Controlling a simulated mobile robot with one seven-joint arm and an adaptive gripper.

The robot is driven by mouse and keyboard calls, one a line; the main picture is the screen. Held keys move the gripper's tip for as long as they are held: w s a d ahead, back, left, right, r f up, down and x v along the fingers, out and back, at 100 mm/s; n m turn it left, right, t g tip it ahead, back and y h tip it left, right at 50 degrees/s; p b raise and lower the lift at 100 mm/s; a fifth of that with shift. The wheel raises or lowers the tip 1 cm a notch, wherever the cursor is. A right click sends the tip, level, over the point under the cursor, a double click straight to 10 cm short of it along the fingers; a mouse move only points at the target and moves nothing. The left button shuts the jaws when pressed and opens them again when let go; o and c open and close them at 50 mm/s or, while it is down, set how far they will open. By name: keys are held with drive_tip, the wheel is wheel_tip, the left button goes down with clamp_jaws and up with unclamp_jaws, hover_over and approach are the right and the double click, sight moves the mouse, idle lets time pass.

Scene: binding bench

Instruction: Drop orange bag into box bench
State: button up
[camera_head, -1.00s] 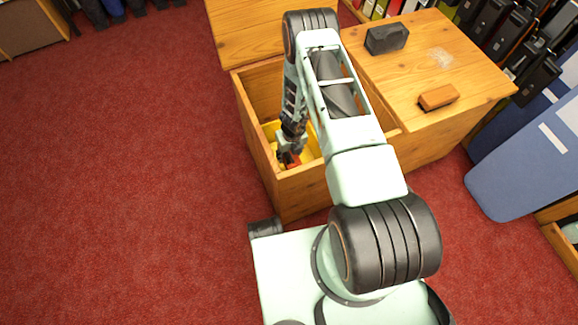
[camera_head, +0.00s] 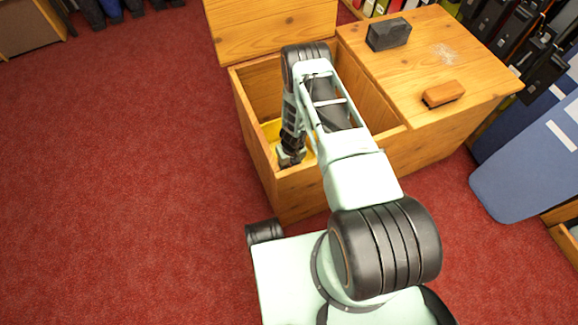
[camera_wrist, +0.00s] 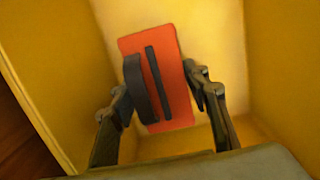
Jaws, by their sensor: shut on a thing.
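The orange bag (camera_wrist: 172,62), red-orange with a dark strap and dark handle, is between the two fingers of my gripper (camera_wrist: 160,88) in the wrist view. My gripper is shut on it. Yellow walls of a bin (camera_wrist: 275,60) surround the bag, with a pale floor beyond it. In the head view my gripper (camera_head: 289,157) points down inside the open left compartment of the wooden box bench (camera_head: 262,165). A little of the yellow bin (camera_head: 271,130) shows beside my arm. The bag is hidden there. I cannot tell whether the bag touches the bin's floor.
The bench's open lid (camera_head: 270,30) stands at the back left. On its closed right top (camera_head: 420,65) lie a dark block (camera_head: 388,34) and an orange-brown block (camera_head: 443,94). Blue panels (camera_head: 525,165) stand at the right. Red carpet (camera_head: 120,180) on the left is clear.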

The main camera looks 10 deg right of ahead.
drive_tip(key=shift+f, duration=0.3)
drive_tip(key=shift+f, duration=0.25)
drive_tip(key=o, duration=1.4)
drive_tip(key=shift+c, duration=0.2)
drive_tip(key=shift+r, duration=0.1)
wheel_tip(320, 180, up, 13)
drive_tip(key=s+p, duration=0.1)
drive_tip(key=p, duration=0.3)
drive_tip(key=shift+s+d+p, duration=0.15)
drive_tip(key=shift+s+p, duration=0.05)
drive_tip(key=shift+p, duration=0.2)
